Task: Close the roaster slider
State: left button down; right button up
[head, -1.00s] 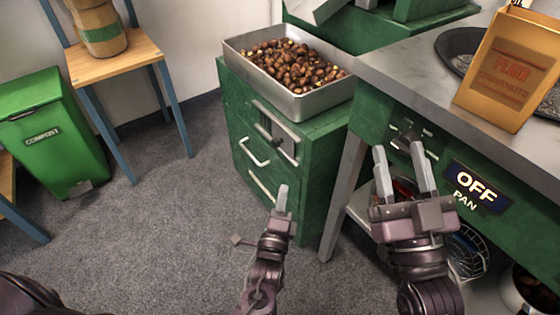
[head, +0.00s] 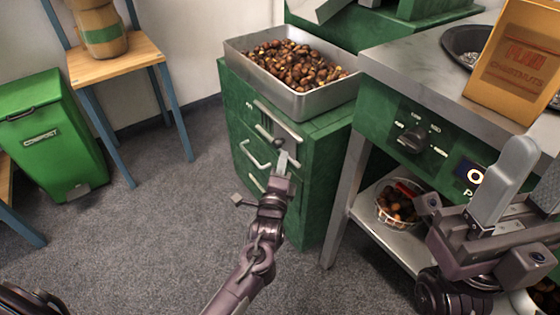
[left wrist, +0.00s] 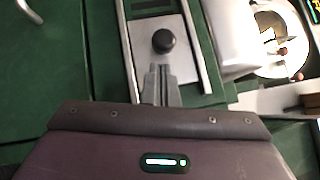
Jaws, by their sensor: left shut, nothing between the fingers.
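The green roaster cabinet (head: 240,125) stands at the centre of the head view. On its front is a metal slider plate (head: 290,130) with a dark round knob (head: 278,142). The knob (left wrist: 163,41) and the plate (left wrist: 183,58) show large in the left wrist view. My left gripper (head: 283,160) is shut and empty, its fingertips (left wrist: 158,70) just below the knob; I cannot tell whether they touch it. My right gripper (head: 537,155) is open and empty at the right edge, in front of the pan counter.
A metal tray of chestnuts (head: 245,72) sits on the cabinet. The counter (head: 400,60) holds an orange chestnut bag (head: 515,65); a dial (head: 412,138) is on its front. A bowl (head: 395,222) stands on the shelf below. A compost bin (head: 50,140) and a stool (head: 110,62) are left; floor between is free.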

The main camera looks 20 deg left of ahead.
pick_arm(q)
jog(key=shift+w+a+r, duration=0.15)
jog(key=shift+w+a, duration=0.15)
jog(key=shift+a, duration=0.1)
